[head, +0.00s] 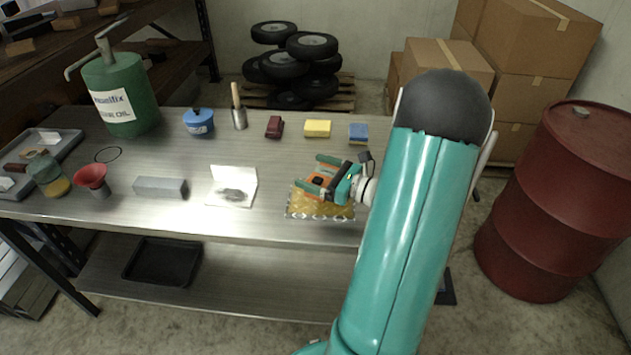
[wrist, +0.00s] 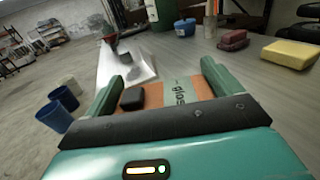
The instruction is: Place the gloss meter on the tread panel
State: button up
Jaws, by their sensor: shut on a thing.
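My gripper (head: 334,178) is at the right part of the metal table, its green fingers shut on the gloss meter (head: 317,181), an orange and dark device. In the wrist view the gloss meter (wrist: 170,96) sits between the two green fingers (wrist: 160,88), with part of a "glos" label showing and a black knob on top. The tread panel (head: 328,210), a yellowish plate with a patterned metal edge, lies flat directly below the gripper. The gripper and meter cover its back part in the head view. I cannot tell whether the meter touches the panel.
A white open booklet or card (head: 233,187) and a grey block (head: 160,187) lie left of the panel. Behind are a yellow sponge (head: 317,128), a blue-yellow sponge (head: 358,132) and a dark red block (head: 274,127). A red drum (head: 560,200) stands right of the table.

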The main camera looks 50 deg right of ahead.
jog(key=shift+w+f, duration=0.15)
jog(key=shift+f, duration=1.55)
jog(key=shift+f, duration=0.1)
jog(key=o, duration=0.8)
jog(key=shift+o, duration=0.2)
